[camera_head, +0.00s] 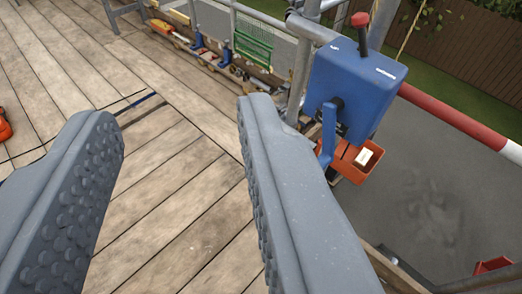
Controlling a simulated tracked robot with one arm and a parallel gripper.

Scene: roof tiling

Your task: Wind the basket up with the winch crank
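The winch (358,85) is a blue box fixed to the scaffold post, right of centre. A dark lever with a red knob (361,20) stands up from its top. A blue crank arm (328,132) hangs from a dark hub on its near side; its lower end runs behind my right finger, and I cannot see a handle there. My gripper (181,112) is open and empty, its two grey studded fingers wide apart over the planks, left of the crank. A red container edge (493,265) shows low at the right; I cannot tell whether it is the basket.
An orange box (357,162) with a pale block in it sits just below the winch. A red and white rail (455,118) runs right from it. Tools and a green rack (253,43) line the deck's far edge. The plank deck (165,185) between the fingers is clear.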

